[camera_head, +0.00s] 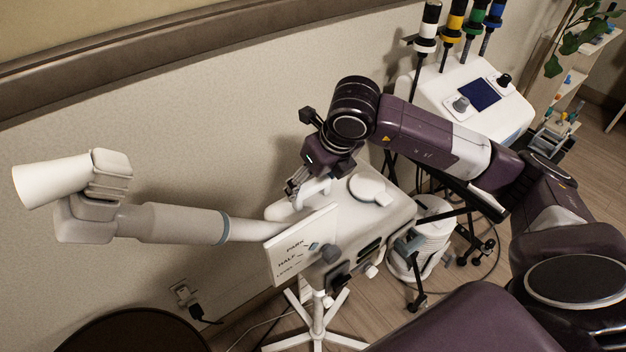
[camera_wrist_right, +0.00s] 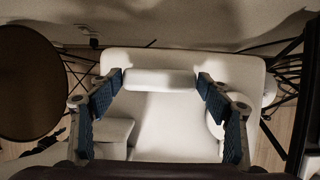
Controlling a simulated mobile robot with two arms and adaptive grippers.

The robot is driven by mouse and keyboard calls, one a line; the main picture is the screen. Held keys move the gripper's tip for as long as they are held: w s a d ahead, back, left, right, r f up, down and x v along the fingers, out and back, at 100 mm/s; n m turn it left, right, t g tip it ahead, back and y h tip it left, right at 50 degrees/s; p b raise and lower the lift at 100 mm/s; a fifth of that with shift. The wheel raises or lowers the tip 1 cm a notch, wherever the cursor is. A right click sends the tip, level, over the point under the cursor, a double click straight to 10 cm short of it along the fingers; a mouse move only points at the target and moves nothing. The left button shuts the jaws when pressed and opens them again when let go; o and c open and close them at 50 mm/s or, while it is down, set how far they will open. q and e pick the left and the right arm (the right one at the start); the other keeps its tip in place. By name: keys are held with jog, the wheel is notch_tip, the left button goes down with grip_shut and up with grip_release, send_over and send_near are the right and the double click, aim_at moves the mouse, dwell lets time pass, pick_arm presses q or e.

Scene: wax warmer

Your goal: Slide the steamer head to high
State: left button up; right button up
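The steamer's white body (camera_head: 398,217) stands on a pale star-shaped foot. Its jointed arm (camera_head: 170,222) runs left to the white cone-shaped steamer head (camera_head: 52,180). A white plate (camera_head: 290,262) on the body's front reads "PARK", "HALF" and what looks like "LEVEL", with a dark knob (camera_head: 330,253) at its right edge. My right gripper (camera_head: 298,186) points down at the body's top, by a white raised handle (camera_head: 316,190). In the right wrist view, its spread fingers (camera_wrist_right: 159,84) stand at either end of the handle (camera_wrist_right: 160,79); contact cannot be told. My left gripper is out of view.
A round white cap (camera_head: 368,187) sits on the body's top, right of the gripper. A white console (camera_head: 470,100) stands behind right. A white round stack (camera_head: 432,240) stands right of the steamer. The wall (camera_head: 180,110) is close behind; a dark round surface (camera_head: 130,335) is at lower left.

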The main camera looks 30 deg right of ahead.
jog(key=c, duration=1.1)
notch_tip(320, 180, up, 6)
jog(key=shift+w+r+p, duration=0.1)
jog(key=shift+r+p, duration=0.05)
jog(key=shift+p, duration=0.3)
jog(key=o, duration=1.7)
jog(key=v, duration=1.2)
